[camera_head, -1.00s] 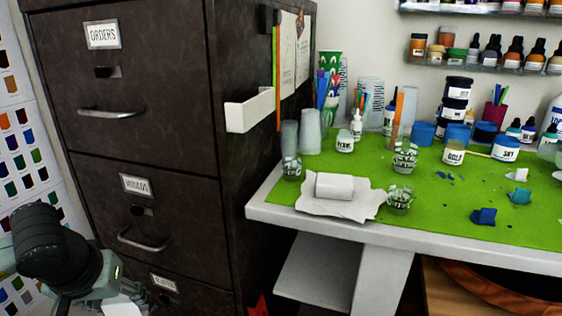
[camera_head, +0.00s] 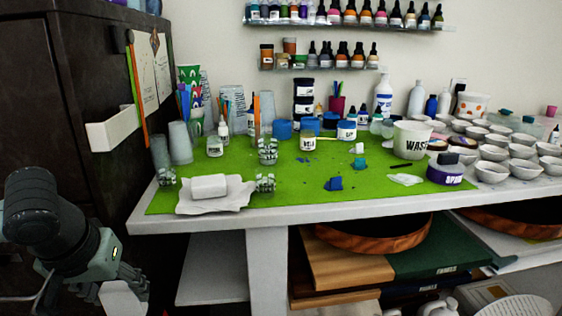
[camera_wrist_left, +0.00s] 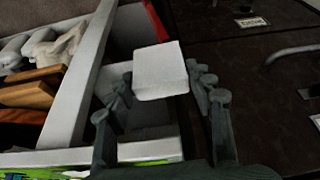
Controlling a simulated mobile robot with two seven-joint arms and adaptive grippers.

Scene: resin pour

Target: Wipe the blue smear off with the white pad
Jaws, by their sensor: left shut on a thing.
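My left gripper (camera_head: 128,276) hangs at the lower left of the head view, left of the table and below its top. It is shut on a white pad (camera_head: 122,298). In the left wrist view the pad (camera_wrist_left: 160,70) is a white block between the two dark fingers. Small blue marks, apparently the smear (camera_head: 304,160), lie on the green mat (camera_head: 225,165) near the middle of the table, well to the right of the gripper. My right gripper is not in view.
A white block (camera_head: 208,185) lies on a crumpled white cloth (camera_head: 235,200) at the table's front left. Small clear cups (camera_head: 265,183), a blue piece (camera_head: 333,184), jars and a WASTE cup (camera_head: 411,140) stand around the mat. A dark cabinet (camera_head: 60,110) is at the left.

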